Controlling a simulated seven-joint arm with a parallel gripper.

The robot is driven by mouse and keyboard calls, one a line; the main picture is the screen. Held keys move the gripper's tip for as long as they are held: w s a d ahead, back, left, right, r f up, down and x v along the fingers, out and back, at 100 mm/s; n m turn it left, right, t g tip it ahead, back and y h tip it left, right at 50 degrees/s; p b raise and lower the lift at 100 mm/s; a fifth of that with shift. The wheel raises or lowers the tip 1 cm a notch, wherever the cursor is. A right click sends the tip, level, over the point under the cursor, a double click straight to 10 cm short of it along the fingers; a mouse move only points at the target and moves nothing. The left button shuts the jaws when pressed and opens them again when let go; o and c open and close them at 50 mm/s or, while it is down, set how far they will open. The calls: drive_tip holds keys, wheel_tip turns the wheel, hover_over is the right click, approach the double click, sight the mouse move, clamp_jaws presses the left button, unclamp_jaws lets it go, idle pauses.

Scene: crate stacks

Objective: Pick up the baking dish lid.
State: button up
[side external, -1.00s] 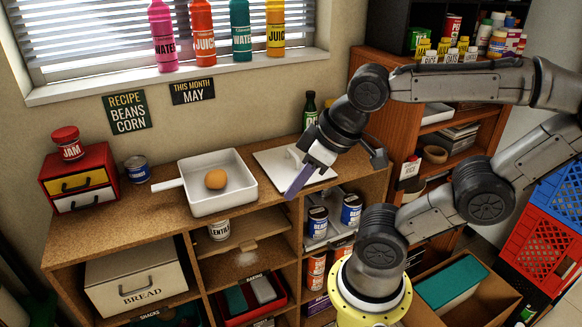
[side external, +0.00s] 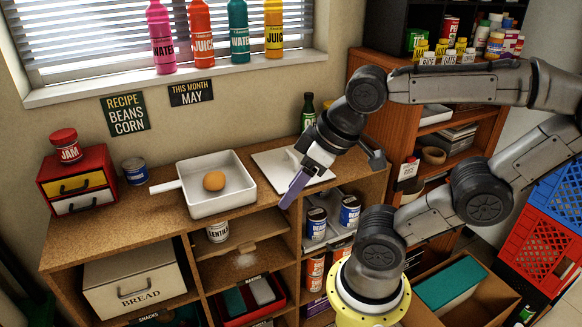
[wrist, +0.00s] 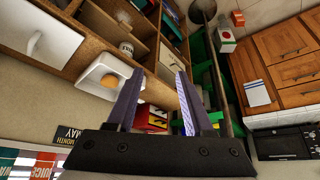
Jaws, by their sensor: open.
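The baking dish lid is a flat white square plate (side external: 264,166) with a raised handle. It lies on the wooden counter, right of the white dish, and is partly hidden behind my gripper. In the wrist view a white lid-like plate (wrist: 50,28) with a handle shows at the upper left, off to the side of the fingers. My gripper (side external: 294,188) appears in front of the lid's right part in the side view, its purple fingers pointing down and left. In the wrist view my gripper (wrist: 160,76) is open with nothing between the fingers. I see no contact with the lid.
A white handled dish (side external: 235,197) holding a brown egg (side external: 214,181) stands left of the lid. A green bottle (side external: 308,113) stands behind. Cans sit on the shelf below.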

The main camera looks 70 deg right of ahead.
drive_tip(key=w+d+r+t, duration=0.1)
drive_tip(key=w+r+t, duration=0.35)
drive_tip(key=w, duration=0.55)
drive_tip(key=w+d+f+m+t+h, duration=0.1)
drive_tip(key=w+d+f+t+h, duration=0.1)
drive_tip(key=w+d+t+h, duration=0.45)
drive_tip(key=m+g+h, duration=0.4)
drive_tip(key=m+g, duration=0.2)
drive_tip(key=g, duration=0.2)
approach(293, 156)
drive_tip(key=shift+x, duration=5.85)
drive_tip(key=shift+c, duration=0.2)
